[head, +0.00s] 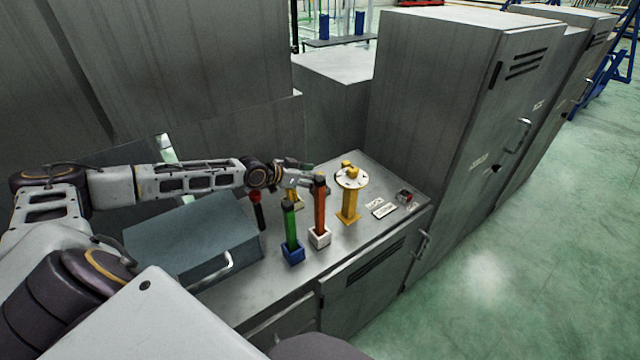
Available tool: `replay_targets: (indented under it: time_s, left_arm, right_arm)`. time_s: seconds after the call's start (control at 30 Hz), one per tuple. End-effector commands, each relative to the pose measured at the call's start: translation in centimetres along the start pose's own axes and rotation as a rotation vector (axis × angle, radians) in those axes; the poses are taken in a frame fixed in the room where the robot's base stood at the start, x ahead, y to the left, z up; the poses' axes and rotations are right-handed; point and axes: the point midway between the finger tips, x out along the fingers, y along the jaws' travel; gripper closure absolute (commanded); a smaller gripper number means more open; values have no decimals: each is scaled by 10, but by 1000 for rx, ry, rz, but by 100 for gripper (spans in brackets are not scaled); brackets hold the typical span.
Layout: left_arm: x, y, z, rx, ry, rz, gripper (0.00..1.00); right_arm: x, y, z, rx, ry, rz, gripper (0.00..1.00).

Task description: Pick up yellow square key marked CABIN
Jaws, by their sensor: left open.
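A second yellow piece (297,200) shows partly behind a green bar, close under my left gripper. I cannot read CABIN on either, so I cannot tell which is the key. My left gripper (308,181) is open, behind the top of an orange-red bar (320,205) and left of the disc. The bar partly hides its fingertips, and no held object shows. My right gripper is not in view.
A green bar (290,228) stands in a blue holder; the orange-red bar stands in a white holder. A black, red-topped rod (257,210) and grey box (195,240) are left. Small labels (383,209) and a red-topped item (404,196) lie right. Tall cabinets (455,90) rise behind.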

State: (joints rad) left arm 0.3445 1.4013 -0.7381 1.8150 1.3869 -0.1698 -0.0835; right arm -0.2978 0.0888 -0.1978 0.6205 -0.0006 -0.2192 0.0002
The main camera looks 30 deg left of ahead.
Motion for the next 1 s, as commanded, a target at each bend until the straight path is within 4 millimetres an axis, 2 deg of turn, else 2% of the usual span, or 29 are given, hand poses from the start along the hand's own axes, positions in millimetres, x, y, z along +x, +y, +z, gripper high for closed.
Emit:
replay_targets:
  time_s: [0.43, 1.0]
  left_arm:
    - [24, 0, -1, -1, 2, 0, 50]
    - [27, 0, 0, 0, 0, 0, 50]
  right_arm:
    - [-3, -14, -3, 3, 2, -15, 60]
    - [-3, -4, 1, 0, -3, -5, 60]
